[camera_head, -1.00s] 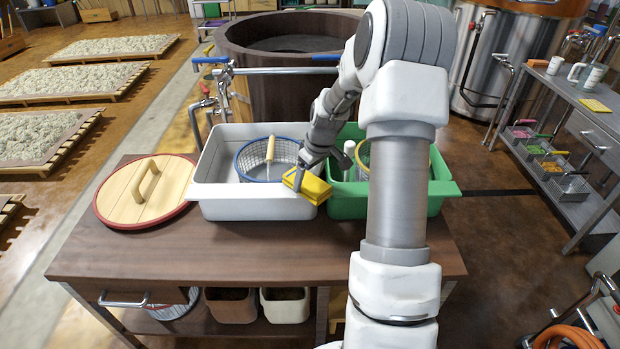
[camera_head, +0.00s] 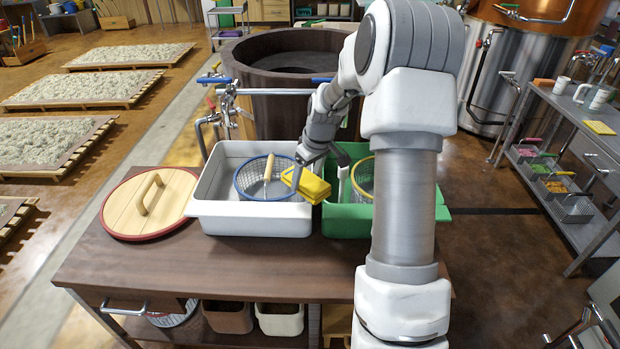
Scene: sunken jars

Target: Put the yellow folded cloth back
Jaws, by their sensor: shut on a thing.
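The yellow folded cloth (camera_head: 311,187) is held in my gripper (camera_head: 299,176), which is shut on it. The cloth is a thick folded block, slightly tilted, above the neighbouring walls of the white tub (camera_head: 245,224) and the green tub (camera_head: 345,223). I cannot tell exactly how high it hangs over the rims. Part of the cloth and the far finger are hidden. Another flat yellow piece (camera_head: 599,127) lies on the metal table at the right.
A basket with a blue rim (camera_head: 262,197) stands in the white tub. A yellow-rimmed basket (camera_head: 362,190) in the green tub is partly behind my arm. A round wooden lid (camera_head: 150,206) lies at the left. The wooden table (camera_head: 215,262) is bare in front.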

